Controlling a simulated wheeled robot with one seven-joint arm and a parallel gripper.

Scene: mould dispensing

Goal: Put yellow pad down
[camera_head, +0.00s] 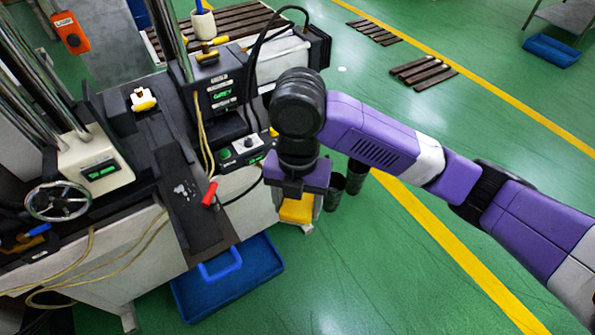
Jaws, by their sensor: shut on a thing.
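My gripper (297,190) points downward at the right side of the machine, at the end of my purple arm. It is shut on the yellow pad (297,209), which shows just below the jaws. The pad appears to be held in the air beside the machine's edge. The fingertips are mostly hidden behind the gripper body and pad. What lies directly under the pad is partly hidden.
The machine (190,200) with a handwheel (58,201), a red-handled tool (210,193) and control boxes fills the left. A blue tray (255,270) sits on the floor in front. Dark cylindrical bins (334,191) stand behind my gripper.

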